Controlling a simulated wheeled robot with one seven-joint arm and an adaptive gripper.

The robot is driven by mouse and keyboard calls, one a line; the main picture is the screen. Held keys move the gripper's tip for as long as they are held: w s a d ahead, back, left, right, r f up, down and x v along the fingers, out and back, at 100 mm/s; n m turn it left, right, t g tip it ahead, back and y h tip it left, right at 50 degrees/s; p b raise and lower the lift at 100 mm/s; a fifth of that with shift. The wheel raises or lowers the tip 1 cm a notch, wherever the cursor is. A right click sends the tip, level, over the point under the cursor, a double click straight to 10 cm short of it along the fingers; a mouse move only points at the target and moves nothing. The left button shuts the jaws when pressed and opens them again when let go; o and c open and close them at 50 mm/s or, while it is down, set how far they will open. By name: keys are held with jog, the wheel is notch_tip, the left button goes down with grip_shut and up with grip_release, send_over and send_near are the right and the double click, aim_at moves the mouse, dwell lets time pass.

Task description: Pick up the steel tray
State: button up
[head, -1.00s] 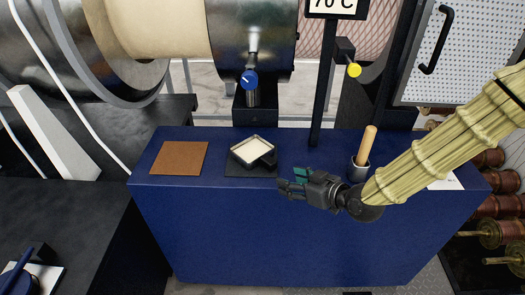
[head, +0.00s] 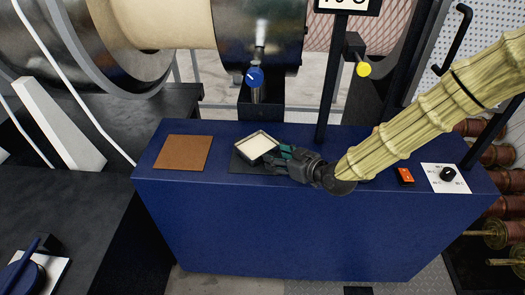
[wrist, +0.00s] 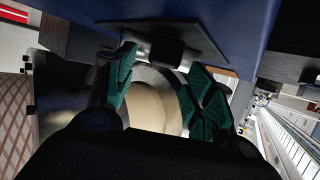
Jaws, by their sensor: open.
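The steel tray (head: 270,137) is a small square tray with a thin rim and pale cream contents. In the head view it is at a flat dark pad (head: 240,166) on the blue cabinet top; I cannot tell whether it rests fully on the pad. My gripper (head: 282,153) is at the tray's right side, with its teal fingers open and close to the rim. The right part of the tray is hidden by the gripper. In the wrist view a shiny metal piece, possibly the tray's, shows between the open fingers (wrist: 160,66); contact is unclear.
A brown square mat (head: 182,153) lies left of the pad on the blue cabinet (head: 290,230). A blue knob (head: 254,77) on a post stands behind the tray. An orange switch (head: 404,177) and a black dial (head: 447,174) are at the right. A large drum rises behind.

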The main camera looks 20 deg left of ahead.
aim_at(269, 153)
jog(key=shift+p+x, duration=0.3)
jog(key=shift+x, duration=1.2)
grip_shut()
